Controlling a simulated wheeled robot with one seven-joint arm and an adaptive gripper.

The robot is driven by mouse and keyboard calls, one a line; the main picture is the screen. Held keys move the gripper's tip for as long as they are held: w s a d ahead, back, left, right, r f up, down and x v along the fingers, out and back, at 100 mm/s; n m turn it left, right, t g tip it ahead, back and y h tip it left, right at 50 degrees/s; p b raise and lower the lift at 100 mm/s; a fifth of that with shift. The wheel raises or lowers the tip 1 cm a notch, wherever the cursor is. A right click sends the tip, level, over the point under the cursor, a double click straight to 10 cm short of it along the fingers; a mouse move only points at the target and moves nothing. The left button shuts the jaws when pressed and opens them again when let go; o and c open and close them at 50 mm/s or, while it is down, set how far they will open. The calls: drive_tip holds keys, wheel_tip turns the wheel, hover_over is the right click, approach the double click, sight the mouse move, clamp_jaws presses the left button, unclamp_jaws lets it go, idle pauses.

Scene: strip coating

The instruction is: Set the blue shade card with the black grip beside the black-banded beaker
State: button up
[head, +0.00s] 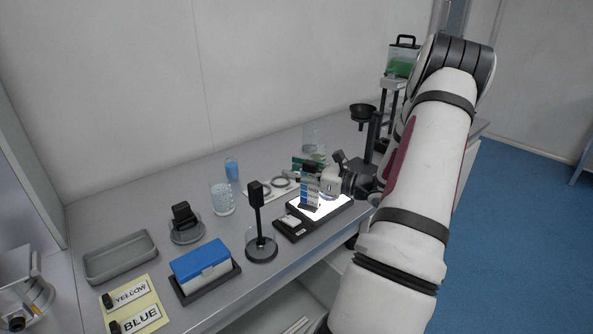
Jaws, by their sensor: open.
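A shade card with blue bands (311,191) stands upright at the lit white panel, on the right part of the bench. My gripper (328,184) is open right beside the card, at its right edge. I cannot tell whether the fingers touch it, and the card's black grip is not clear at this size. A clear beaker (222,199) stands left of the card, and another clear beaker (314,138) stands behind it. I cannot make out a black band on either one.
The lit panel (332,205) lies under my gripper. A black post on a round base (261,246), a blue-lidded box (201,265), a grey tray (121,256) and a yellow mat (132,306) with YELLOW and BLUE labels stand to the left.

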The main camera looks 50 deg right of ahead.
drive_tip(key=s+d, duration=0.2)
drive_tip(key=s, duration=1)
drive_tip(key=shift+p, duration=0.3)
drive_tip(key=shift+r, duration=0.1)
